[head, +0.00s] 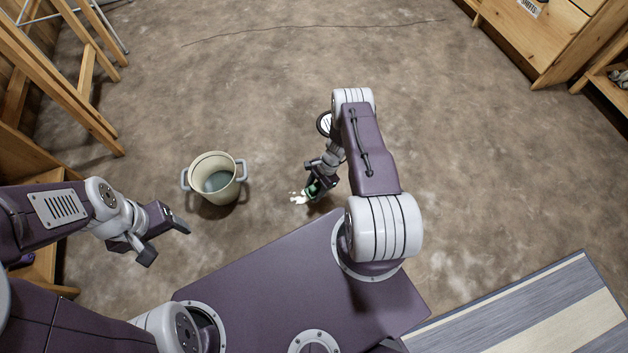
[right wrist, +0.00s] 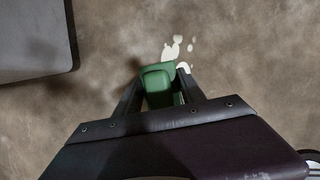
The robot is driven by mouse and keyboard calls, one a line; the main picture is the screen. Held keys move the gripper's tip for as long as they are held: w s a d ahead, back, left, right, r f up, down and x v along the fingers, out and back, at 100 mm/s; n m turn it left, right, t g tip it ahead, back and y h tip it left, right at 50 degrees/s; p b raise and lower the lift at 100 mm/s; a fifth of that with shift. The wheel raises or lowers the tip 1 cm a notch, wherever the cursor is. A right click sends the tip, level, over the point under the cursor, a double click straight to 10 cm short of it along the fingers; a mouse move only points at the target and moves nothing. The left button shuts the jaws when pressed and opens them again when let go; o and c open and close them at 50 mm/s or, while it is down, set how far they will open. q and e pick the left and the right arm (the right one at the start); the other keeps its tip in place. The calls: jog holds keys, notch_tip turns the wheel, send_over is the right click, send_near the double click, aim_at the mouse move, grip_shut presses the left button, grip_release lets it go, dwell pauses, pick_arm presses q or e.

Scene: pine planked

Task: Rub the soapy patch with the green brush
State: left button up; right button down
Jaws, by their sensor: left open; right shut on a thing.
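The green brush (right wrist: 158,88) is held between the fingers of my right gripper (right wrist: 160,98), which is shut on it. In the head view the brush (head: 312,189) is small and partly hidden by my right gripper (head: 316,180), low over the floor. The soapy patch (head: 299,198) is a set of white blobs on the brown floor, just left of the brush. It also shows in the right wrist view (right wrist: 176,48), right at the brush's far end. I cannot tell whether the brush touches the floor. My left gripper (head: 166,236) is open and empty, above the floor at the left.
A cream pot (head: 207,192) with grey handles and liquid inside stands left of the patch. Wooden furniture lines the left side and a wooden cabinet (head: 540,35) the upper right. A striped rug (head: 530,318) lies at the lower right. The floor beyond is clear.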

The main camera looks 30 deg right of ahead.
aim_at(313, 187)
jog(key=shift+r+p, duration=1.25)
jog(key=shift+r, duration=0.75)
